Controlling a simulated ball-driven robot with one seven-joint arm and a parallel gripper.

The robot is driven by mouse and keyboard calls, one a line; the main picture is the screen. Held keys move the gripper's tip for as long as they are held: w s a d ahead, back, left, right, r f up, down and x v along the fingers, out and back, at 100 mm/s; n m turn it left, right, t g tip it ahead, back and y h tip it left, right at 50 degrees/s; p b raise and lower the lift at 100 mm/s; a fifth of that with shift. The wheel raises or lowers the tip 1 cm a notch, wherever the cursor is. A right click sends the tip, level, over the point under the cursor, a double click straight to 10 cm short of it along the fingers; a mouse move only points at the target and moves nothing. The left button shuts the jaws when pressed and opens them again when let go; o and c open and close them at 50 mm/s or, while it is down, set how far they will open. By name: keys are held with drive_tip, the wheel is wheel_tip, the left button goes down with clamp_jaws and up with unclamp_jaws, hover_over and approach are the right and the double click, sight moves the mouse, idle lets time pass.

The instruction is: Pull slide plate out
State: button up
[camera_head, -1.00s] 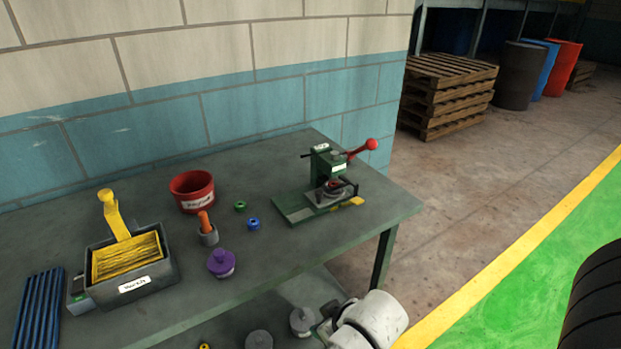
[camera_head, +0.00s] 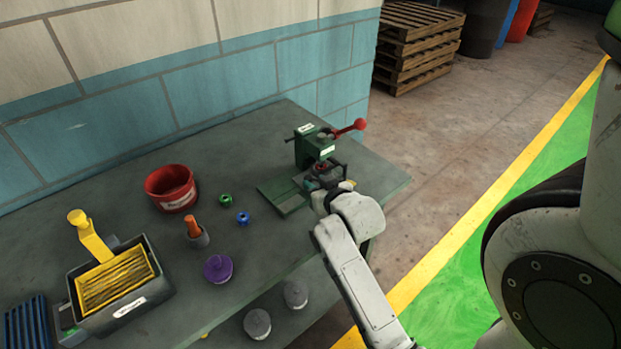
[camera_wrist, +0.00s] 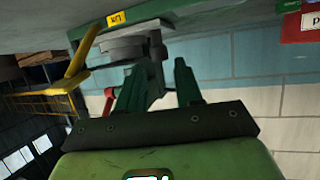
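A green press-like fixture (camera_head: 310,150) with a red-ball lever (camera_head: 359,124) stands on the bench's right part, on a flat green base (camera_head: 283,197). The slide plate seems to be the grey piece low in the fixture; my gripper and wrist mostly hide it in the head view. In the wrist view, which looks upside down, a grey plate-like part (camera_wrist: 122,45) lies beyond the fingers by a yellow label. My gripper (camera_wrist: 158,72) has its two green fingers apart, with part of the fixture seen through the gap. I cannot tell whether they touch it.
Left on the bench (camera_head: 300,240) are a red bucket (camera_head: 172,190), green (camera_head: 225,200) and blue (camera_head: 243,218) rings, an orange-handled piece (camera_head: 196,232), a purple knob (camera_head: 217,268) and a bin with a yellow brush (camera_head: 115,285). Grey knobs (camera_head: 257,323) sit below the bench top.

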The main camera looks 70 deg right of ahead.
sight(310, 180)
drive_tip(key=shift+x, duration=1.9)
drive_tip(key=shift+c, duration=0.2)
clamp_jaws()
